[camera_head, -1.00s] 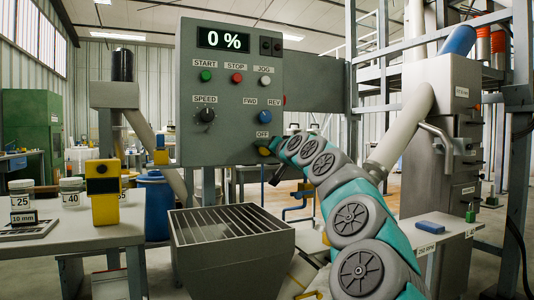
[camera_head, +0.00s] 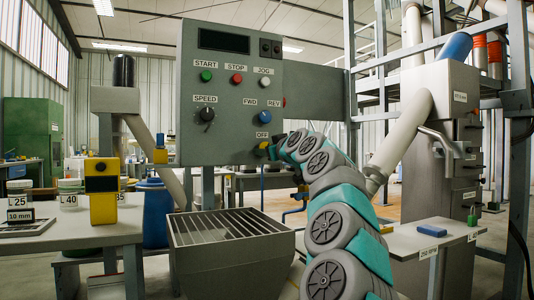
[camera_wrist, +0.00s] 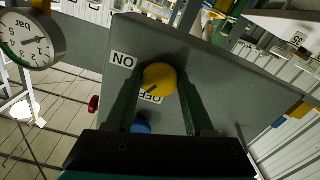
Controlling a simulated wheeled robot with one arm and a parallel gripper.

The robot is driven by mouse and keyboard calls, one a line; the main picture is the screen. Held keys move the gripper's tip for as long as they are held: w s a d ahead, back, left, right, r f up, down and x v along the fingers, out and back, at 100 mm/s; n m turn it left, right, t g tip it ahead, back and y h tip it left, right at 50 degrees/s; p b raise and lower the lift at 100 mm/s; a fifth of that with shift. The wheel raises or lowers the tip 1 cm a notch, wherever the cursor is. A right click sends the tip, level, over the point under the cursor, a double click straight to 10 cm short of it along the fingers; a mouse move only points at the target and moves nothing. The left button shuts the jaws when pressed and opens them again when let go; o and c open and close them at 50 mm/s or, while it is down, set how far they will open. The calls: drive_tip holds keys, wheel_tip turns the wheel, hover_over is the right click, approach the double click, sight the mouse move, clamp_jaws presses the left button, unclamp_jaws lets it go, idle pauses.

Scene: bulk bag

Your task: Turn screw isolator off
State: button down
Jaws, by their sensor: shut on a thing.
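The screw isolator is a round yellow knob (camera_wrist: 159,80) on the grey panel (camera_wrist: 105,45), between an ON label (camera_wrist: 123,60) and a partly covered OFF label. In the wrist view a dark mark on the knob points toward the OFF label. My gripper (camera_wrist: 160,92) is shut on the knob, one finger on each side. In the head view my arm reaches the lower right of the control panel (camera_head: 220,70), where the knob shows as a small yellow patch (camera_head: 262,149) beside the OFF label (camera_head: 263,135). The panel's display (camera_head: 223,40) is dark.
Above the knob are a blue button (camera_head: 249,114), a black SPEED knob (camera_head: 207,114) and green, red and white buttons. A grated hopper (camera_head: 225,225) stands below the panel. A pressure gauge (camera_wrist: 30,38) shows in the wrist view. A table (camera_head: 70,235) stands left.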

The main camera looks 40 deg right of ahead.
drive_tip(key=n+b, duration=0.1)
drive_tip(key=n, duration=0.4)
drive_tip(key=shift+n, duration=0.4)
idle(0.3)
drive_tip(key=shift+c, duration=1.4)
unclamp_jaws()
drive_tip(key=shift+s, duration=0.1)
drive_tip(key=b+v, duration=0.1)
drive_tip(key=v, duration=0.6)
drive_tip(key=shift+s, duration=0.3)
